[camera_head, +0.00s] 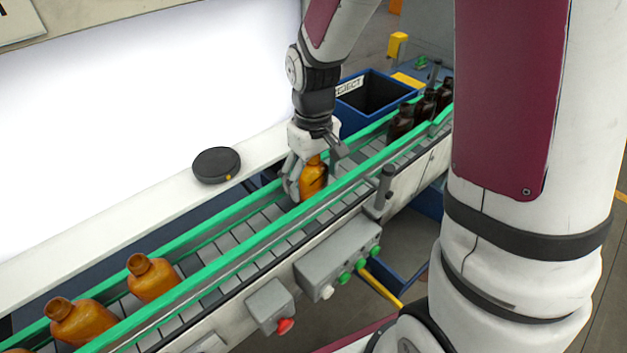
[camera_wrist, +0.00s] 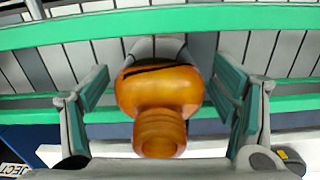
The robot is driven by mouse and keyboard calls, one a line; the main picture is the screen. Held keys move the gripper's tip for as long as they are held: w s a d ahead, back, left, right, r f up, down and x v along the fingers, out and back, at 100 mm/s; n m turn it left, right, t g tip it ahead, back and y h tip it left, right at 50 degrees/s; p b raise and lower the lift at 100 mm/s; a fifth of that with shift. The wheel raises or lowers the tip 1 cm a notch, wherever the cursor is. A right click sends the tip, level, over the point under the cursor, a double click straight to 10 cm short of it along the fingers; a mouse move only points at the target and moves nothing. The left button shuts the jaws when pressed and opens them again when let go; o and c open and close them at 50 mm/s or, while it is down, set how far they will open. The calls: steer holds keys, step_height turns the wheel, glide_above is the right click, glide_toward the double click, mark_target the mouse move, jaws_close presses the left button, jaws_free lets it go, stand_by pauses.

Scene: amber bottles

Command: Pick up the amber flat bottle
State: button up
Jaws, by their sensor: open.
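An amber flat bottle (camera_head: 313,180) stands upright on the conveyor, directly below my gripper (camera_head: 316,172). In the wrist view the bottle (camera_wrist: 160,98) shows from above, its neck toward the camera and a dark slit-like mark across its shoulder. My gripper's two green-padded fingers (camera_wrist: 160,112) are open, one on each side of the bottle, with a gap visible on both sides. In the head view the fingers partly hide the bottle's left side.
Green rails (camera_head: 217,262) border the grey slatted conveyor. Several dark bottles (camera_head: 424,108) stand on its far end. A blue reject bin (camera_head: 372,98) is behind it. A black round puck (camera_head: 216,164) lies on the white ledge. A control box with buttons (camera_head: 338,259) is on the near side.

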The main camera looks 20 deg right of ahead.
steer(key=c, duration=1.3)
steer(key=shift+c, duration=0.2)
steer(key=shift+r, duration=0.1)
